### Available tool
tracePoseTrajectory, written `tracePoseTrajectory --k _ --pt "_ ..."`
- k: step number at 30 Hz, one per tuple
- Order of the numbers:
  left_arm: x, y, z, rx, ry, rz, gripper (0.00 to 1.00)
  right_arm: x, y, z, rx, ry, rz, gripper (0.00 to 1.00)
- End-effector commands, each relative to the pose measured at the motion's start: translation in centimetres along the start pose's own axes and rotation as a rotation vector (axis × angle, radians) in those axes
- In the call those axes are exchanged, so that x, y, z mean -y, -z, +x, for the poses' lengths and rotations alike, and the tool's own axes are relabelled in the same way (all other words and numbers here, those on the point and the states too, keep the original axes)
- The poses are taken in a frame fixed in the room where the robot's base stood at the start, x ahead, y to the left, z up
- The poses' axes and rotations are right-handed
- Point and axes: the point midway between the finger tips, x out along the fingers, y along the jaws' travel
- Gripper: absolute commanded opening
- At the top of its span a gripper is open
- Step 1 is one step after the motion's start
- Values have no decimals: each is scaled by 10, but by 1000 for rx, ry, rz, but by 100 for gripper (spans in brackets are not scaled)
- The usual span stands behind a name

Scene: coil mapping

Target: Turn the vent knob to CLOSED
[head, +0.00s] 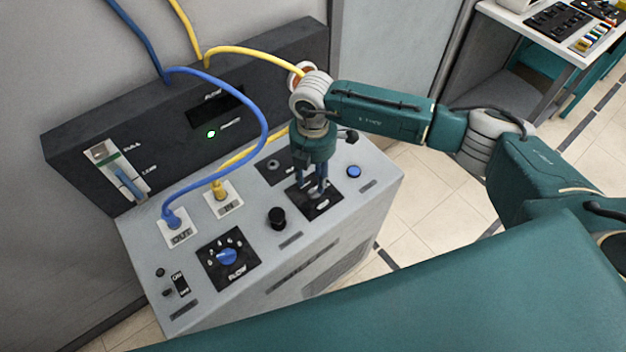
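My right gripper (318,188) points down at a black plate (322,208) near the right end of the grey sloped console (340,215). Its fingertips are close above or at a small part on this plate. The fingers hide most of that part, so I cannot tell whether it is the vent knob, which way it points, or whether the fingers grip it. The plate's lettering is too small to read. My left gripper is not in view.
A blue FLOW knob (228,256), a black knob (277,217) and a blue button (354,171) are on the console. A blue hose (266,120) and a yellow hose (250,50) arch over it. A dark unit (75,150) with a green light stands behind.

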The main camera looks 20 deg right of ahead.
Motion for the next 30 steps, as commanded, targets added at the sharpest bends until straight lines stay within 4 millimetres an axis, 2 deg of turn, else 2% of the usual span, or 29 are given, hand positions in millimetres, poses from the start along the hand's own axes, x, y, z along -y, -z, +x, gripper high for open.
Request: tracePoseTrajectory --k 3,7,17,18,23,24,30 --pt "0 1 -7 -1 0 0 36 1 1 17 -1 2 1 36" --pt "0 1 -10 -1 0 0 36 0 1 30 -1 0 -1 36" --pt "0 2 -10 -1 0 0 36 0 0 36 0 -1 -2 36" --pt "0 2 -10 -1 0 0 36 0 0 36 -1 -1 -2 34" --pt "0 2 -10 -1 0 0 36 0 0 36 -1 -1 -2 3" --pt "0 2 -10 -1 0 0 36 0 0 36 -1 -1 -1 0" --pt "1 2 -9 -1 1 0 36 0 0 36 -1 -1 -6 0"
